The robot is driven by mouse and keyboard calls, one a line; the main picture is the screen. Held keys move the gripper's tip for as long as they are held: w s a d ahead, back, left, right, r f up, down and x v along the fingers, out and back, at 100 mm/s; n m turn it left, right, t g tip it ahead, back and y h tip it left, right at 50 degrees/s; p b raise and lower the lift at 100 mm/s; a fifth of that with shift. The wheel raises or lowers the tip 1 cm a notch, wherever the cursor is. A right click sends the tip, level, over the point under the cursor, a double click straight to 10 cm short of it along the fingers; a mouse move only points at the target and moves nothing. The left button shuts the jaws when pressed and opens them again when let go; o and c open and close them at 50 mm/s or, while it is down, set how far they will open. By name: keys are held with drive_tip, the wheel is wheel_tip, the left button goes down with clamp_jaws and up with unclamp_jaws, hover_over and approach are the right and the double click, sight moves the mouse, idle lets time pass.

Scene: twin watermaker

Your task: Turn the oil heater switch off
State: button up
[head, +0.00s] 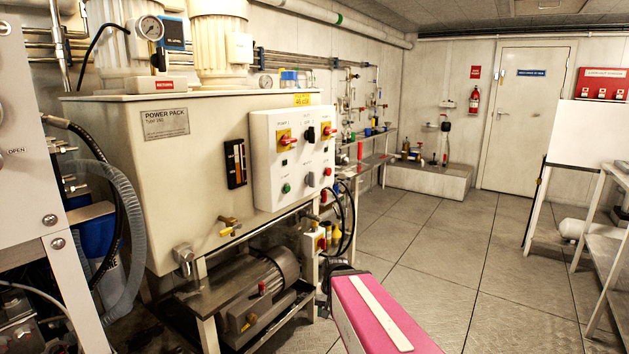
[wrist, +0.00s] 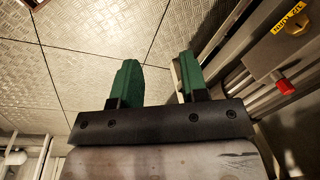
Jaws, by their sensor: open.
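A pale control panel (head: 292,155) is mounted on the front of the cream power pack tank (head: 165,200) in the head view. It carries a red-on-yellow rotary switch (head: 285,137) at left, another red-on-yellow rotary switch (head: 328,131) at right, and a small black knob (head: 310,134) between them. The labels are too small to read, so I cannot tell which is the oil heater switch. My gripper (wrist: 158,75) shows in the wrist view with its two green fingers apart and nothing between them. It is low, apart from the panel; the panel is not in the wrist view.
A motor (head: 258,290) sits on the frame under the tank. A yellow-handled valve (head: 230,227) sticks out of the tank's front. Black hoses (head: 345,215) hang right of the panel. The tiled floor (head: 440,240) to the right is clear. A red knob (wrist: 284,87) shows in the wrist view.

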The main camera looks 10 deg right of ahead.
drive_tip(key=w+r+m+t+y, duration=0.3)
drive_tip(key=w+r+m+y, duration=0.1)
drive_tip(key=w+r+m, duration=0.4)
drive_tip(key=m+t+y, duration=0.7)
drive_tip(key=m+t, duration=0.2)
drive_tip(key=m, duration=0.8)
approach(314, 177)
drive_tip(key=x, duration=1)
drive_tip(key=shift+w+f, duration=0.15)
drive_tip(key=shift+c, duration=0.3)
clamp_jaws()
